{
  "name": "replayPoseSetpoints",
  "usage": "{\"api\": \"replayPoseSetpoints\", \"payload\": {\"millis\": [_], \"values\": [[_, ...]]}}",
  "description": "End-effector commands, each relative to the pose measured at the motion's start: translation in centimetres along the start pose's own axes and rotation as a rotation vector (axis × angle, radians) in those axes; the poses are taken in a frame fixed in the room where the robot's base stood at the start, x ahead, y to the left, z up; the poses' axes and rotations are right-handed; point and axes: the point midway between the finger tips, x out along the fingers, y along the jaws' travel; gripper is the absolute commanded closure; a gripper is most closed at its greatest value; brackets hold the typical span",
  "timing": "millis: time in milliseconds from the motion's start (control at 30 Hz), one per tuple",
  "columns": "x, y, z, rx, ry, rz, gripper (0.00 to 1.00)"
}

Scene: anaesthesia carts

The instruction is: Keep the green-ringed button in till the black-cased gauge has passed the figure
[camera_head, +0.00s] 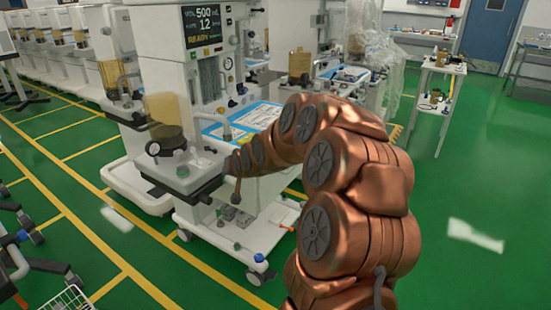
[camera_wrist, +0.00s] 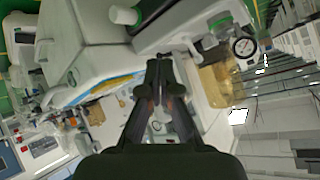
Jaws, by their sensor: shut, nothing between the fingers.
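The black-cased gauge (camera_head: 153,148), with a round white face, sits at the front left of the near cart beside a tan bellows canister. It also shows at upper right in the wrist view (camera_wrist: 243,46); its needle is too small to read. A green ring (camera_wrist: 222,24) shows just left of the gauge there, and a white cylinder with a green band (camera_wrist: 125,15) lies further left. I cannot tell which is the green-ringed button. My gripper (camera_wrist: 160,66) is shut and empty, pointing at the cart's white body, apart from the gauge. The head view does not show its fingertips clearly.
The near cart (camera_head: 165,75) has a screen (camera_head: 202,25) reading 500, 12 and READY. A blue-edged tray (camera_head: 245,117) lies on its worktop. More carts line the left back. A white side table (camera_head: 440,68) stands at right. Green floor (camera_head: 470,190) at right is mostly clear.

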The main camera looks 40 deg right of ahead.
Motion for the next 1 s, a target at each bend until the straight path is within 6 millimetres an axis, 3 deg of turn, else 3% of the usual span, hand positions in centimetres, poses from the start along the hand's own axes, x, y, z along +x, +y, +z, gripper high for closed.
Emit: {"api": "replayPoseSetpoints", "payload": {"millis": [33,100,300,500,700,833,1000], "values": [[1.9,2.0,-0.6,0.034,0.052,-0.003,1.00],[3.8,4.3,-2.0,0.076,0.129,-0.012,1.00],[7.2,11.8,-5.8,0.177,0.358,-0.033,1.00],[8.8,20.0,-7.4,0.253,0.565,-0.047,1.00],[8.5,27.5,-7.8,0.294,0.748,-0.062,1.00],[8.0,30.3,-7.5,0.304,0.817,-0.069,1.00],[7.5,31.4,-7.7,0.306,0.854,-0.076,1.00]]}}
